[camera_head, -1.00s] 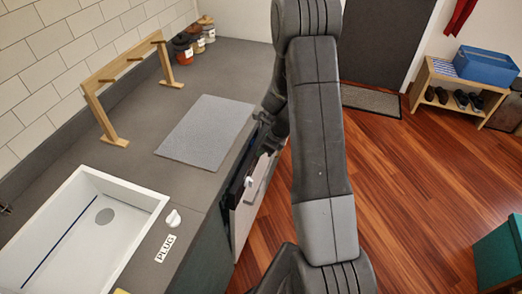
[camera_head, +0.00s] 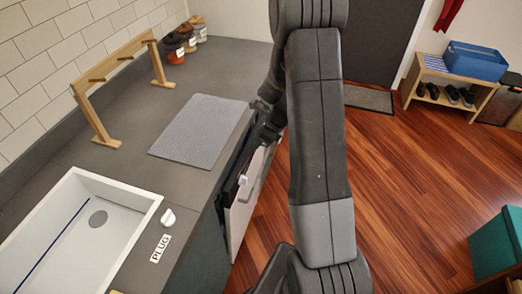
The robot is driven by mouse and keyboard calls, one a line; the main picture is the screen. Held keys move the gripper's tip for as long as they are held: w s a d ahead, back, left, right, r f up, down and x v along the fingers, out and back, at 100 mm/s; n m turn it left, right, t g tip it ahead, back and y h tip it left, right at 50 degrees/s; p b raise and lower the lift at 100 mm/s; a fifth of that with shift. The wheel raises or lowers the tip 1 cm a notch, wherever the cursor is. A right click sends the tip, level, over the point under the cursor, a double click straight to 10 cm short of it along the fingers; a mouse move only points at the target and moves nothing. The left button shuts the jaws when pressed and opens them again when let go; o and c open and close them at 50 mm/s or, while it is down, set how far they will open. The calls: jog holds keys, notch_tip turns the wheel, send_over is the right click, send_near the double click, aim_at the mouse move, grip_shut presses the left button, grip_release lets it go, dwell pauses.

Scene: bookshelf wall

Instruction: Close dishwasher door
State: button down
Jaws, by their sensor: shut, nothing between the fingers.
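The dishwasher door (camera_head: 240,215) is a pale panel under the counter's front edge, in the head view. It stands partly open, its top tilted out from the counter, with a dark gap behind it. A small white piece (camera_head: 243,181) shows at its top edge. My gripper (camera_head: 263,143) is dark and shut, with nothing in it. It is near the far end of the door's top edge; I cannot tell whether it touches the door. My arm hides part of the gripper and the door's right side.
The wooden floor (camera_head: 400,190) to the right is open. A low shoe shelf (camera_head: 450,105) stands farther back.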

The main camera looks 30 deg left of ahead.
notch_tip(320, 180, up, 4)
jog(key=a, duration=0.3)
jog(key=g+y+b, duration=0.1)
jog(key=y+b, duration=0.3)
jog(key=b, duration=1.8)
send_near(243, 188)
jog(key=b+x, duration=0.1)
jog(key=x, duration=0.4)
jog(key=shift+s+a+f, duration=0.1)
jog(key=shift+s+a, duration=0.05)
jog(key=shift+s, duration=0.05)
